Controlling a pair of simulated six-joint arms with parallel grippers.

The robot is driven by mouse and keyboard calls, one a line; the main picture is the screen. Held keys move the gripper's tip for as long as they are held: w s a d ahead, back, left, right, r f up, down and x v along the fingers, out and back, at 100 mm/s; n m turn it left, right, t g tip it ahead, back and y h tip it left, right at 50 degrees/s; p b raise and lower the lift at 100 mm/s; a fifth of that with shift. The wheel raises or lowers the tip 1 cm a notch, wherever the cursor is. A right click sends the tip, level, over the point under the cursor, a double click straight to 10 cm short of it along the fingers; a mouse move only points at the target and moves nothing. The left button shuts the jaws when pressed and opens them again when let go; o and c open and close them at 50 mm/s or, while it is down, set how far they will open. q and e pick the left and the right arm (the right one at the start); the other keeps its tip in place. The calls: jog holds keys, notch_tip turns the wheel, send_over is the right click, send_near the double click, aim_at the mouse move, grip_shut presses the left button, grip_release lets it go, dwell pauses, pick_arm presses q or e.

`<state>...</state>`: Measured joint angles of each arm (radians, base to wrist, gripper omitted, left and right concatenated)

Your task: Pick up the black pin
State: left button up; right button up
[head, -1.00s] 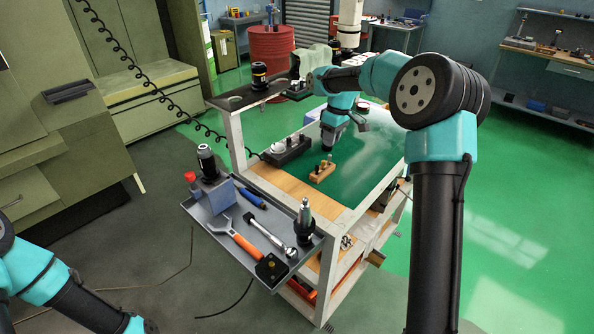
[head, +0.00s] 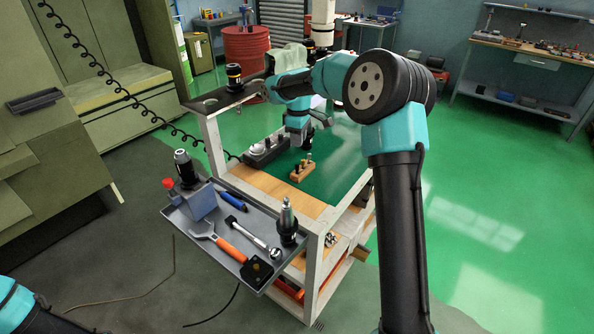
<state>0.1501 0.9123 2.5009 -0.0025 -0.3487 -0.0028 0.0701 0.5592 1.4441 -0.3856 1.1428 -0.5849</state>
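A small wooden block (head: 301,174) stands on the green mat (head: 325,186) of the cart top. Short pins stand in it; a dark one (head: 297,168) at its left looks like the black pin, though it is very small here. A lighter, taller pin (head: 309,156) stands at its right end. My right gripper (head: 297,144) points down, just above and behind the block in the picture. Its fingers are too small and dark to tell whether they are open, and I see nothing held. Only a bit of my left arm shows at the bottom left; its gripper is out of view.
A grey holder (head: 267,150) stands left of the block. A raised shelf (head: 213,104) with a black tool holder (head: 234,77) rises at the cart's left. The mat right of the block is clear.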

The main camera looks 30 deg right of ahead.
aim_at(297, 165)
notch_tip(297, 165, down, 7)
jog(key=shift+r, duration=0.1)
dwell(0.4)
jog(key=shift+w+a+f, duration=0.1)
jog(key=shift+f, duration=1.2)
jog(key=shift+a+f, duration=0.1)
jog(key=shift+f, duration=1.2)
jog(key=shift+c, duration=0.3)
grip_shut()
